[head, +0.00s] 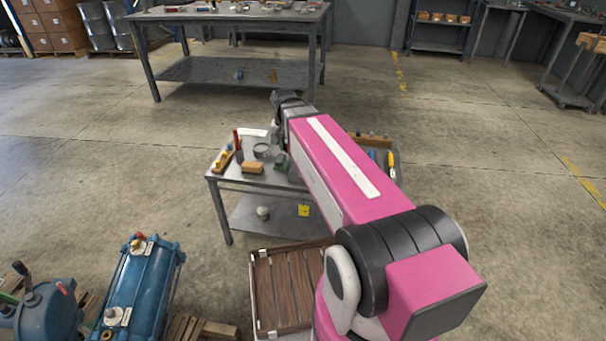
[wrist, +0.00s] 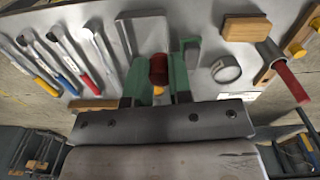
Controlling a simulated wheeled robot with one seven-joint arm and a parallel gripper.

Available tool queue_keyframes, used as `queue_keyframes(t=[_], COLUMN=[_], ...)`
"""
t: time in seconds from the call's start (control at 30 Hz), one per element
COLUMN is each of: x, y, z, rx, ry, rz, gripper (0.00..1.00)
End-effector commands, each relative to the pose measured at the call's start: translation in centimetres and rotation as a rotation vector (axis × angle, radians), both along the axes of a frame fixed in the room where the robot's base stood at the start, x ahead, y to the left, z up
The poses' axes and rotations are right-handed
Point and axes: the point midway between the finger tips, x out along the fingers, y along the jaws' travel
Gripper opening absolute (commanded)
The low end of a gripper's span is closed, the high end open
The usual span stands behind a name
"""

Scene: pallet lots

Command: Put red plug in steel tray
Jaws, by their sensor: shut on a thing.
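My gripper (wrist: 159,82) is shut on the red plug (wrist: 158,67), a short dark-red cylinder held upright between its two green fingers in the wrist view. A flat grey rectangular piece, which looks like the steel tray (wrist: 142,32), lies on the bench just beyond the plug. The plug overlaps its near edge in the picture, and I cannot tell how far above it the plug is. In the head view my pink arm covers the middle of the bench.
The small metal bench (head: 230,183) holds a wooden block (wrist: 245,28), a grey ring (wrist: 225,69), a red-handled tool (wrist: 290,82) and several tools with coloured handles (wrist: 73,85). A wooden crate (head: 263,290) stands in front.

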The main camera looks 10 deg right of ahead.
Motion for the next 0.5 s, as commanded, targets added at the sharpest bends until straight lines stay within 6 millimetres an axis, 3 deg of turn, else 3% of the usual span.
queue_keyframes(t=[0.1, 0.3, 0.5], x=[-0.5, -1.0, -0.1], y=[1.1, 2.1, 1.2], z=[-2.2, -4.1, -5.4], rx=[0.008, 0.016, 0.019], ry=[0.005, 0.006, 0.007], rz=[-0.048, -0.099, -0.115], gripper=[0.0, 0.0, 0.0])
